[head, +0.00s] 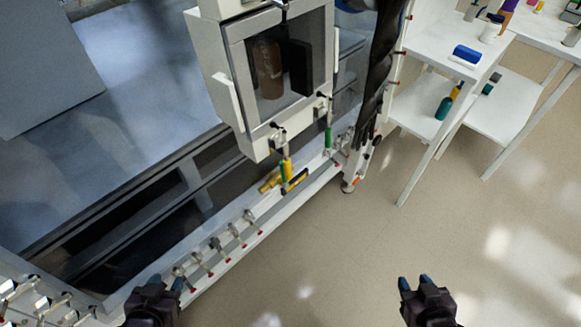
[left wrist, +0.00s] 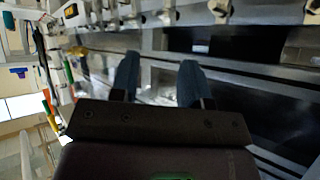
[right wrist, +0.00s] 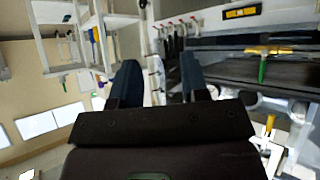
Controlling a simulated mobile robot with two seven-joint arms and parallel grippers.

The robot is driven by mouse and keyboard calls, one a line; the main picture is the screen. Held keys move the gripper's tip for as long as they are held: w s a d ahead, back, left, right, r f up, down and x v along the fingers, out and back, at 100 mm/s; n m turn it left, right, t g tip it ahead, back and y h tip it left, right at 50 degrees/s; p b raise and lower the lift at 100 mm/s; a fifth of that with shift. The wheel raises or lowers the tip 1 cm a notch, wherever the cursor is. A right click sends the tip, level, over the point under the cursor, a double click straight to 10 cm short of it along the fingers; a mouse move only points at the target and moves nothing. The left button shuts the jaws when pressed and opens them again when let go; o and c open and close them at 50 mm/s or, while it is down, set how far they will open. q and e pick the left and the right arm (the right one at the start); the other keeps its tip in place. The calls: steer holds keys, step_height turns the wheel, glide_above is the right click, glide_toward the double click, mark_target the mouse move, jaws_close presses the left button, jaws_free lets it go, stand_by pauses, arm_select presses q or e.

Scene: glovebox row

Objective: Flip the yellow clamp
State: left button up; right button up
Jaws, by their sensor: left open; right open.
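Yellow clamp parts (head: 287,167) show in the head view below the small hatch box, at the glovebox's front ledge; a yellow piece (head: 268,184) lies just left of them. I cannot tell for certain which yellow piece belongs to which clamp. In the right wrist view a yellow bar (right wrist: 268,51) has a green handle hanging below it. My left gripper (head: 166,284) is open and empty at the lower left, near the end of the ledge and well apart from the yellow parts. My right gripper (head: 415,281) is open and empty above the floor at the lower right.
The hatch box (head: 232,95) with a windowed door juts from the glovebox. Several metal toggle clamps with red tips line the ledge (head: 213,258). A black glove (head: 374,85) hangs beside the box. White tables (head: 435,40) stand at the upper right. The floor (head: 330,270) between is clear.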

arm_select(q)
steer(key=shift+s, duration=0.1)
arm_select(e)
steer(key=n+t+y+p, duration=0.4)
steer(key=n+y+p, duration=0.2)
steer(key=y+p, duration=0.3)
glide_toward(290, 171)
steer(key=w+y+b, duration=0.1)
steer(key=x, duration=1)
steer(key=shift+s+f, duration=0.1)
steer(key=shift+f, duration=0.15)
arm_select(q)
step_height(290, 171, up, 8)
steer(key=shift+w+a+t, duration=0.15)
steer(key=shift+w+t, duration=0.15)
